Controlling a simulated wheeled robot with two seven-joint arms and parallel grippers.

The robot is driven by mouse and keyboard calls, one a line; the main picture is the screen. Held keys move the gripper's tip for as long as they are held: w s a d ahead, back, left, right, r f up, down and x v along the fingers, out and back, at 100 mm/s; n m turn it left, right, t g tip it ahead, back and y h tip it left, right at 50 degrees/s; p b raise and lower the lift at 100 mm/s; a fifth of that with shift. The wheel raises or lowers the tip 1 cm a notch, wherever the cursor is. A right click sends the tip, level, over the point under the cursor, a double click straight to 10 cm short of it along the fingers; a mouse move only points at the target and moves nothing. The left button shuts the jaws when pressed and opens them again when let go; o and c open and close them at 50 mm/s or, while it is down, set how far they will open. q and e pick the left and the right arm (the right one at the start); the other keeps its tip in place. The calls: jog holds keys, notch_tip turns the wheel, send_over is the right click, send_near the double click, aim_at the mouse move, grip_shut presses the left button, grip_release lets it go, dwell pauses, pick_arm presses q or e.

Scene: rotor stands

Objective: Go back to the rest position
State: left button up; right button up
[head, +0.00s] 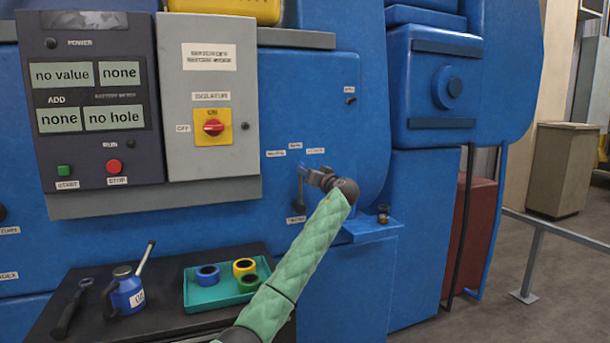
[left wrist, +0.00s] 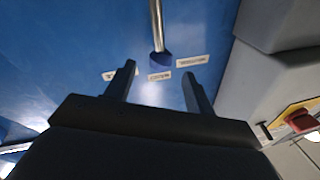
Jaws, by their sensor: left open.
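My left gripper (head: 309,174) is at the end of the green padded arm, close to the blue machine front (head: 340,110). In the left wrist view, its two fingers (left wrist: 158,82) are spread with nothing between them. A lever with a metal rod and blue tip (left wrist: 161,58) shows just beyond the fingertips, its tip beside a row of small white labels (left wrist: 159,76). In the head view, the lever (head: 298,196) is partly hidden by the gripper. I see no clear contact between them. My right gripper is not in view.
A grey isolator box (head: 210,105) with a red knob (head: 213,127) and a dark display panel (head: 92,130) are at left. Below, a dark bench holds a teal tray (head: 205,296) with several coloured rings, a blue oil can (head: 125,292) and a dark tool (head: 70,308). A rail (head: 560,238) stands right.

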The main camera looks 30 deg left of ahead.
pick_arm(q)
jog(key=shift+s+d, duration=0.25)
jog(key=shift+d, duration=0.2)
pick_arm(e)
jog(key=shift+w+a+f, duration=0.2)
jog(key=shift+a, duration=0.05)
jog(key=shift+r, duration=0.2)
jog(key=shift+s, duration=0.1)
